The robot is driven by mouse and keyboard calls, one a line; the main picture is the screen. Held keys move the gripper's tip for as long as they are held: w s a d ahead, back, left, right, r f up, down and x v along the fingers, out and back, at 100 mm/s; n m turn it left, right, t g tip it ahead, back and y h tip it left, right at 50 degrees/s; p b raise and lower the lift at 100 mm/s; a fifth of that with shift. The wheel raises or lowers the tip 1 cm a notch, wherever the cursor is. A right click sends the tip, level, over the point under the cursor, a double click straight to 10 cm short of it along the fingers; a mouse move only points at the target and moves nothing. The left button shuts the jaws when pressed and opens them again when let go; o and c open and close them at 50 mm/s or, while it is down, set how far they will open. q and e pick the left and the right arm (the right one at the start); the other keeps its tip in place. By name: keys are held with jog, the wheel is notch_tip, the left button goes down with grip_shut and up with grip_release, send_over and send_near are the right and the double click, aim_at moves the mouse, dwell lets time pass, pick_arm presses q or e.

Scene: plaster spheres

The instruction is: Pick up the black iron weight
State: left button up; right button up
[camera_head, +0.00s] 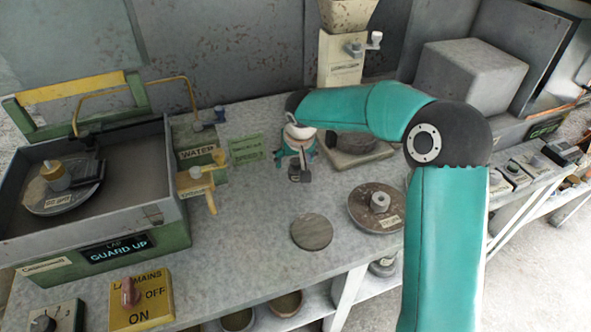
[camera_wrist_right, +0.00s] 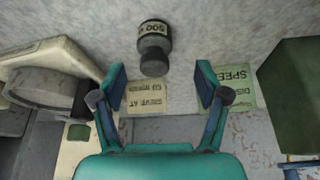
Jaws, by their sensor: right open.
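The black iron weight (camera_wrist_right: 153,50) stands on the grey bench top in the right wrist view, with a pale band marked 500 around it. In the head view it shows as a small dark shape (camera_head: 300,172) just in front of my right gripper (camera_head: 297,150). In the wrist view the two teal fingers of my right gripper (camera_wrist_right: 161,70) are apart with nothing held between them. The weight lies just beyond the fingertips, roughly in line with the gap. My left gripper is not in view.
A lap machine (camera_head: 95,190) with raised guard stands left. A green card (camera_head: 247,150) lies beside the gripper. A dark disc (camera_head: 312,232) and a round plate with a hub (camera_head: 379,208) lie in front. A dark round block on a base (camera_head: 357,147) stands close right.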

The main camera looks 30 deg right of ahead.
aim_at(296, 163)
jog(key=x, duration=0.2)
jog(key=p+x, duration=0.1)
jog(key=x, duration=0.1)
jog(key=shift+s+d+f, duration=0.1)
jog(key=shift+s+d, duration=0.1)
jog(key=shift+d, duration=0.1)
jog(key=shift+w+f, duration=0.2)
jog(key=shift+f, duration=0.25)
grip_shut()
